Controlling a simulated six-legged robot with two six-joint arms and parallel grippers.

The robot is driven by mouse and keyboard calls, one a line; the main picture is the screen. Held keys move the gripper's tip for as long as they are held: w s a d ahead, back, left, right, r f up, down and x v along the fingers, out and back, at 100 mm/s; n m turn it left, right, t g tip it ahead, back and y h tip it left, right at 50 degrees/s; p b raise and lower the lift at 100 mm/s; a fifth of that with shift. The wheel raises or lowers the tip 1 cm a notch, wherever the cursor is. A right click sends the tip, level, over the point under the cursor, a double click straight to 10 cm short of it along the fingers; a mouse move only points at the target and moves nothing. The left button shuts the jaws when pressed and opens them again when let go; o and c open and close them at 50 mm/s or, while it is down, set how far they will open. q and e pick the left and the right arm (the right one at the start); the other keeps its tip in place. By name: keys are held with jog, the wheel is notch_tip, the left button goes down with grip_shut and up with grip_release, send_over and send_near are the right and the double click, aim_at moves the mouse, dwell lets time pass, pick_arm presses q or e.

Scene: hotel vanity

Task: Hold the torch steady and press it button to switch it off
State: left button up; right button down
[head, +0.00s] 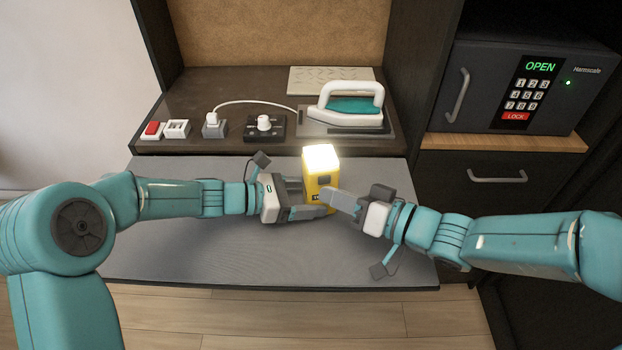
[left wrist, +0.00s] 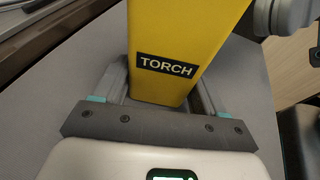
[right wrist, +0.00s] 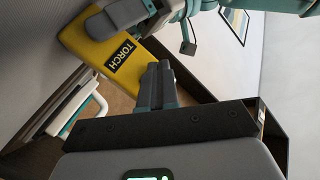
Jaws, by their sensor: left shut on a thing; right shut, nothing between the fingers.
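The yellow torch (head: 313,166) stands upright on the grey surface in the head view, its top lit bright white. A dark button (head: 324,180) shows on its front face. My left gripper (head: 308,198) is shut on the torch from the left; the left wrist view shows the torch body (left wrist: 188,35) between its fingers. My right gripper (head: 329,194) is shut and empty, its tips at the torch's lower right front, just below the button. I cannot tell whether they touch it. In the right wrist view the torch (right wrist: 92,42) lies beyond the shut fingers (right wrist: 157,75).
The grey mat (head: 200,258) is clear around the torch. A safe (head: 480,90) stands at the right.

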jog(key=shift+w+a, duration=0.1)
jog(key=shift+w, duration=0.25)
jog(key=shift+w, duration=0.25)
dwell(0.4)
jog(key=shift+s, duration=0.7)
jog(key=s+d, duration=0.1)
jog(key=s, duration=0.5)
jog(key=shift+d, duration=0.3)
jog(key=shift+w, duration=0.1)
pick_arm(q)
jog(key=o, duration=0.9)
jog(key=shift+c, duration=0.2)
